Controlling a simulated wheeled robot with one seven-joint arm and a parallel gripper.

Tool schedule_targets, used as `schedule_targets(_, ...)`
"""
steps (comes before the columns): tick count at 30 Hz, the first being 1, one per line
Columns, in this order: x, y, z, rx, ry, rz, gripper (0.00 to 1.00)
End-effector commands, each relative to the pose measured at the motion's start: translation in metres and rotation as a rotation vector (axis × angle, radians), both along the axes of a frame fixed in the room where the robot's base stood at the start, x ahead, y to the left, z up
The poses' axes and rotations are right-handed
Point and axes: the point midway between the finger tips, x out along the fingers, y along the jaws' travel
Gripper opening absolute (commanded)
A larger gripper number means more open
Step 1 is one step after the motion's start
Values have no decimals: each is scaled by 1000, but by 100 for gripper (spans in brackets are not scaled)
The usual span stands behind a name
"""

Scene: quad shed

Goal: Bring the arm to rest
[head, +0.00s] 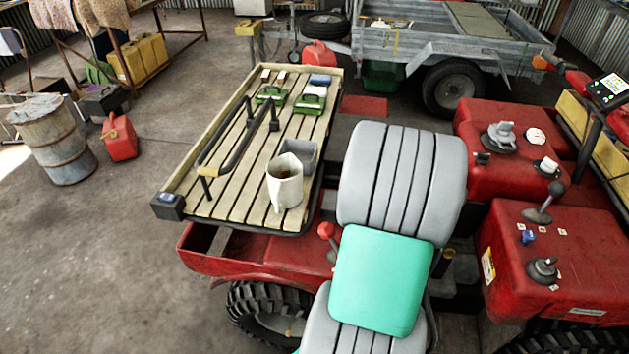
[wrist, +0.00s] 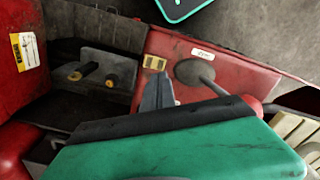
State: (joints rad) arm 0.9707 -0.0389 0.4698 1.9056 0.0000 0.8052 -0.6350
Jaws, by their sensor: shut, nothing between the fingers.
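My gripper (wrist: 158,76) shows in the wrist view as two grey fingers together, with nothing between them. The green and black housing below hides their base. The fingers stand out over the red bodywork (wrist: 215,58) of the vehicle; I cannot tell whether they touch it. A lever with a red knob (wrist: 250,104) is close to their right. I cannot make out the gripper in the head view. Large grey ribbed and green parts at the lower middle there hide some of the red vehicle (head: 520,225).
A slatted rack (head: 235,185) with a black rail (head: 237,140) carries a white jug (head: 284,188), a grey bin (head: 305,153) and green boxes (head: 311,103). A lever with a red knob (head: 326,230) is nearby. A rusty drum (head: 55,145) and red can (head: 119,140) stand left; floor between is clear.

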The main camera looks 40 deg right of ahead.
Motion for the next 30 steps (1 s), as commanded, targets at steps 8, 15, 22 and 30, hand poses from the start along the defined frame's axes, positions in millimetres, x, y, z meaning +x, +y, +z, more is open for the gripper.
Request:
schedule_targets(8, -23, 32, -15, 72, 72, -351, 0)
schedule_targets(15, -34, 107, 20, 62, 96, -490, 0)
schedule_targets(22, 11, 177, 69, -23, -39, -202, 0)
schedule_targets(30, 68, 289, 145, -73, -305, 250, 0)
